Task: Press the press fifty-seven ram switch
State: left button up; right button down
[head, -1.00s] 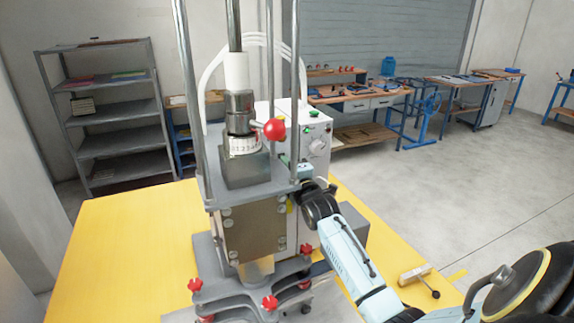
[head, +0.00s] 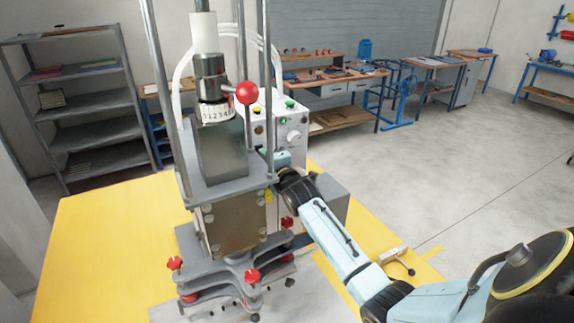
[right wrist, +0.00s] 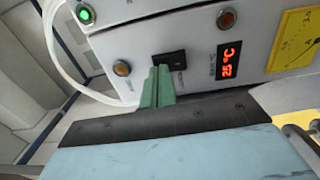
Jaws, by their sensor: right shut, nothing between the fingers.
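No number fifty-seven can be read. My right gripper (right wrist: 158,72) is shut and empty. Its green fingertips are right at the switch's lower left edge; I cannot tell whether they touch it. In the head view the right gripper (head: 268,154) reaches between the press and the box, and the switch cannot be made out. My left gripper is out of view.
The box carries a red display reading 25 °C (right wrist: 228,60), a lit green button (right wrist: 84,14) and amber lamps near the switch. A small tool (head: 390,257) lies on the right.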

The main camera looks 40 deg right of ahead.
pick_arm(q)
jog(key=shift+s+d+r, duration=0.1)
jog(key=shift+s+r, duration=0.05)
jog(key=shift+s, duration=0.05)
pick_arm(e)
jog(key=s+a+r, duration=0.2)
jog(key=s, duration=1)
jog(key=shift+s, duration=0.2)
